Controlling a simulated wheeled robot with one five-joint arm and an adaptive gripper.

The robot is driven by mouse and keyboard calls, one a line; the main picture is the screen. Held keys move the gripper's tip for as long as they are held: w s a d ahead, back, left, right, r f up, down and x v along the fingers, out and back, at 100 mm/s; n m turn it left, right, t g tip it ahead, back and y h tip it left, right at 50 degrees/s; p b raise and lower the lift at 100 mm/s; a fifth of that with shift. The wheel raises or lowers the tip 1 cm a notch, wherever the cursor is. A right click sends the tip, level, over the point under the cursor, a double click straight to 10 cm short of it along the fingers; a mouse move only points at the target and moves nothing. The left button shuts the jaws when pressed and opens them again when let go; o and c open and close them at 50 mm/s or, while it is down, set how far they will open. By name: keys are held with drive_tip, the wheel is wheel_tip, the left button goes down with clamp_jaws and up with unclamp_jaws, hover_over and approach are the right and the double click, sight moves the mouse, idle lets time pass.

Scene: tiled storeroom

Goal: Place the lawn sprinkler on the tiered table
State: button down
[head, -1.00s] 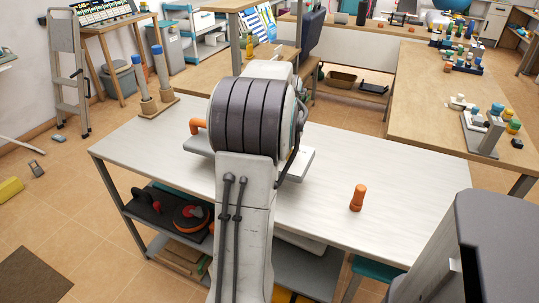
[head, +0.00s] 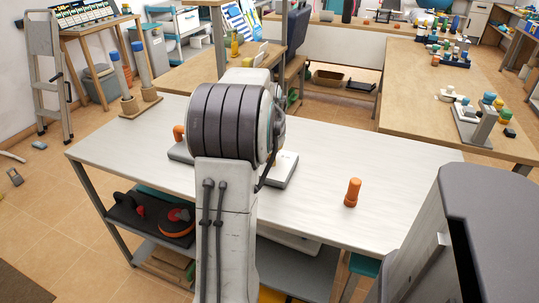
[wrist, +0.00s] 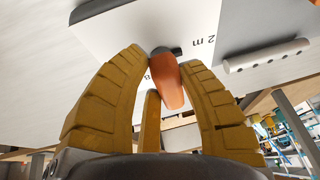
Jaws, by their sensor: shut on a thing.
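My gripper (wrist: 165,75) has yellow fingers shut around an orange piece with a dark end (wrist: 168,82). I take it to be part of the lawn sprinkler, though its full shape is hidden. Behind it a white panel (wrist: 110,25) carries black markings, including "2 m", and a white tube with dots (wrist: 267,57) shows at the right. In the head view my arm hides the gripper. A pale slab (head: 285,170) and an orange part (head: 179,133) show either side of the arm, over the white-topped table with lower shelves (head: 115,150). I cannot tell whether the slab touches the top.
An orange cylinder (head: 352,192) stands on the white top, right of the arm. Two blue-topped posts (head: 138,75) stand at its far left corner. A wooden bench with a raised level (head: 195,75) is behind. A wooden table (head: 410,110) with small items is at the right.

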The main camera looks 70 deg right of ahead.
drive_tip(key=c, duration=0.9)
unclamp_jaws()
drive_tip(key=shift+r, duration=0.1)
drive_tip(key=p+v, duration=0.3)
drive_tip(key=v, duration=0.9)
drive_tip(key=w+a+f+n+t+y, duration=0.1)
drive_tip(key=w+a+n, duration=0.4)
drive_tip(key=w+a, duration=0.5)
drive_tip(key=w+a+f+n+t+y, duration=0.15)
drive_tip(key=w+a+n, duration=0.35)
drive_tip(key=a, duration=0.9)
drive_tip(key=shift+s+a+f+n+g+y, duration=0.3)
drive_tip(key=shift+s+a+f+n, duration=0.9)
drive_tip(key=shift+a, duration=2.1)
drive_tip(key=shift+s+a+f+n+g+y, duration=0.1)
drive_tip(key=shift+s+a+f+n+y, duration=0.5)
drive_tip(key=shift+a+n, duration=1.9)
drive_tip(key=shift+s+a+f+n+g+y, duration=0.15)
drive_tip(key=shift+s+a+f+n+y, duration=0.4)
drive_tip(key=shift+a, duration=3.5)
